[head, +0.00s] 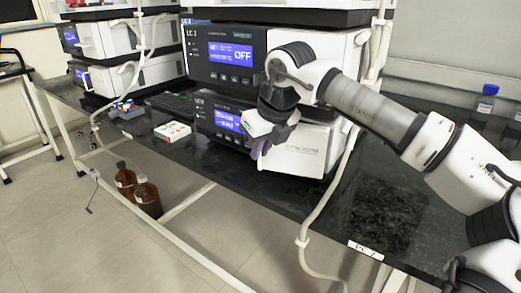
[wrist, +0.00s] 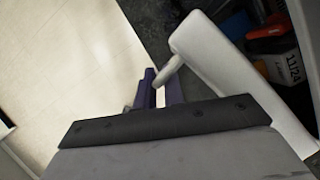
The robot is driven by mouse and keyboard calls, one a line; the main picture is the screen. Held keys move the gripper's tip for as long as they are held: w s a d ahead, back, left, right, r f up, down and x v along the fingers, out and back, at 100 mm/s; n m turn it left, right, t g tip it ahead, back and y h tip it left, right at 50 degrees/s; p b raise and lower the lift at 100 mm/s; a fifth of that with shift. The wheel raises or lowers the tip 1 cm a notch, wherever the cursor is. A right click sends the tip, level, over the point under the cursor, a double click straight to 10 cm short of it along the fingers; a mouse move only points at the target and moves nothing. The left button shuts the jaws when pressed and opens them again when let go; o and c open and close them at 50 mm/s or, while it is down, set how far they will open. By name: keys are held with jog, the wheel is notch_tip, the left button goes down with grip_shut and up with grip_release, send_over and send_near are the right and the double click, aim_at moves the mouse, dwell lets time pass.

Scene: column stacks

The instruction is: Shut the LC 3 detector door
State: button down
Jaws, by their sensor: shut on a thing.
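The detector door (head: 308,152) is a white panel with faint lettering, low in the middle instrument stack in the head view. In the wrist view the door (wrist: 215,62) stands ajar, with a gap behind its upper edge. Its small pale handle (wrist: 168,72) sticks out towards my fingers. My gripper (wrist: 158,92) has purple fingers and is shut on the handle. In the head view my gripper (head: 260,148) is in front of the door's left part and hides it.
Red and black items (wrist: 268,42) show inside the open compartment. A blue-screened unit (head: 228,52) sits above the detector. A small white box (head: 172,131) lies on the dark bench to the left. Brown bottles (head: 147,195) stand below. Bench is clear at right (head: 375,215).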

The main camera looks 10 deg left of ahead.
jog(key=shift+w+a+r, duration=0.15)
jog(key=shift+w+a, duration=0.15)
jog(key=shift+w, duration=0.1)
jog(key=c, duration=1.5)
grip_release()
jog(key=shift+a, duration=0.2)
jog(key=shift+c, duration=0.2)
jog(key=shift+d, duration=0.1)
jog(key=shift+d, duration=0.15)
